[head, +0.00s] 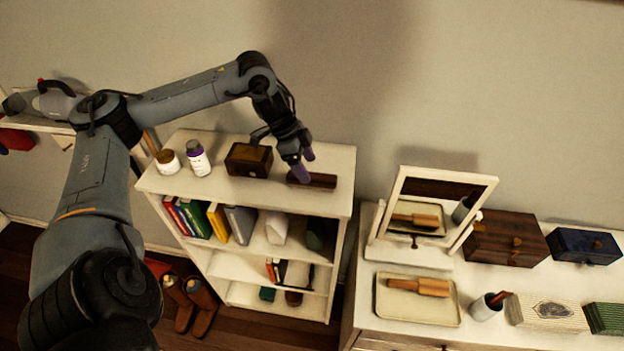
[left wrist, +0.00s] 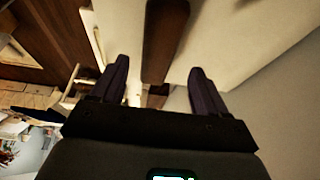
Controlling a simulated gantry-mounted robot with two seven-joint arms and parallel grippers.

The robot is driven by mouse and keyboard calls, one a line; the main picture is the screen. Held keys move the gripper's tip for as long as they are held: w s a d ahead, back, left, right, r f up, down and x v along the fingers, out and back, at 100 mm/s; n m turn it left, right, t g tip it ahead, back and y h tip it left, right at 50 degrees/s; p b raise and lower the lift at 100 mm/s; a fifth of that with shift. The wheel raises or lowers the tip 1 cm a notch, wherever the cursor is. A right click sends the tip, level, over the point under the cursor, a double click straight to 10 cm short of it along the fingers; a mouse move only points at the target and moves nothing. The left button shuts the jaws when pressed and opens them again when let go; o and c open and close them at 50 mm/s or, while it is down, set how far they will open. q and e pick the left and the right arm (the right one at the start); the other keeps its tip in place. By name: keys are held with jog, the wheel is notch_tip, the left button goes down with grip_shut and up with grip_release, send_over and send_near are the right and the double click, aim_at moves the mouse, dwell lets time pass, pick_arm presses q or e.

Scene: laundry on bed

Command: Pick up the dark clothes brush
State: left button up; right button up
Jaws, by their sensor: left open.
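The dark clothes brush (head: 318,181) lies on top of the white bookcase, near its right end, as a long brown bar. In the left wrist view the brush (left wrist: 165,40) runs lengthwise between the two fingers, partly cut off at the top edge. My left gripper (head: 303,169) is open, with purple fingertips above and at the left part of the brush. In the left wrist view my left gripper (left wrist: 158,85) has one finger on each side of the brush, with gaps. I cannot tell if the fingers touch the bookcase top. My right gripper is not in view.
On the white bookcase (head: 170,186) stand a brown wooden box (head: 249,160), a white-and-purple bottle (head: 197,158) and a small jar (head: 168,162). The wall is close behind. To the right, a dresser holds a mirror (head: 430,216) and a tray (head: 391,309) with a lighter wooden brush (head: 420,287).

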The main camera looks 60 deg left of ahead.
aim_at(312, 176)
pick_arm(q)
jog(key=p+x, duration=0.1)
jog(key=x, duration=0.3)
jog(key=shift+s+d+p, duration=0.1)
jog(key=shift+d+p, duration=0.05)
jog(key=shift+p, duration=0.15)
jog(key=shift+f, duration=0.5)
jog(key=shift+c, duration=0.4)
jog(key=c, duration=1)
jog(key=shift+c, duration=0.2)
